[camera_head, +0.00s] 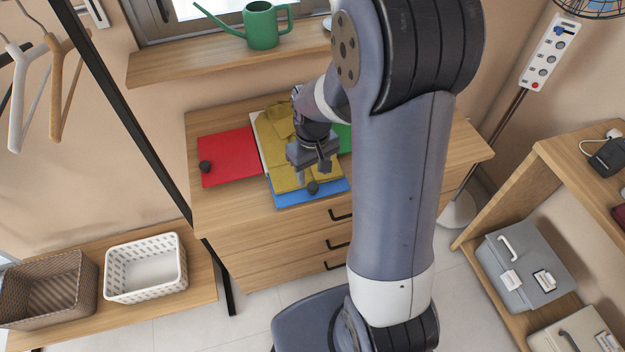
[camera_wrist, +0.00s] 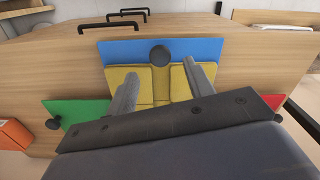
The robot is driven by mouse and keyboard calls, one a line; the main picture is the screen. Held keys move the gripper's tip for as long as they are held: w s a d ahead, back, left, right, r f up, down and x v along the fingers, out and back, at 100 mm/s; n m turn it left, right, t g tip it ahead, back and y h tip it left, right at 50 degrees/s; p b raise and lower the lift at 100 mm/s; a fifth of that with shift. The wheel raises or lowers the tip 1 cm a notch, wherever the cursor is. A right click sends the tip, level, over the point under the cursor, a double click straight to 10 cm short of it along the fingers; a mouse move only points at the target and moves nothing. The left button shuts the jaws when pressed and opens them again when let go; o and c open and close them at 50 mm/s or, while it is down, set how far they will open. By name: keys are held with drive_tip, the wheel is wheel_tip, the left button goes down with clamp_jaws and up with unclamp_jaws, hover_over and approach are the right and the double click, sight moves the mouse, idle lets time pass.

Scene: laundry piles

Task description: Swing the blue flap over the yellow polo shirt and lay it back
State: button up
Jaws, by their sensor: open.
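The blue flap (camera_head: 292,197) lies flat on the dresser top, at the front edge of the folding board. It also shows in the wrist view (camera_wrist: 205,48), with a dark round knob (camera_wrist: 160,55) near its inner edge. The yellow polo shirt (camera_head: 272,130) lies folded on the board behind it; my arm hides part of it. My gripper (camera_head: 312,172) is above the shirt's front part, close to the blue flap. In the wrist view its fingers (camera_wrist: 160,72) are apart, pointing toward the knob, with nothing between them.
The red flap (camera_head: 228,155) lies open at the left and the green flap (camera_head: 344,137) at the right, each with a knob. A window sill with a green watering can (camera_head: 262,27) is behind.

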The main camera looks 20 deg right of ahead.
sight(313, 186)
drive_tip(key=shift+f, duration=2.2)
clamp_jaws()
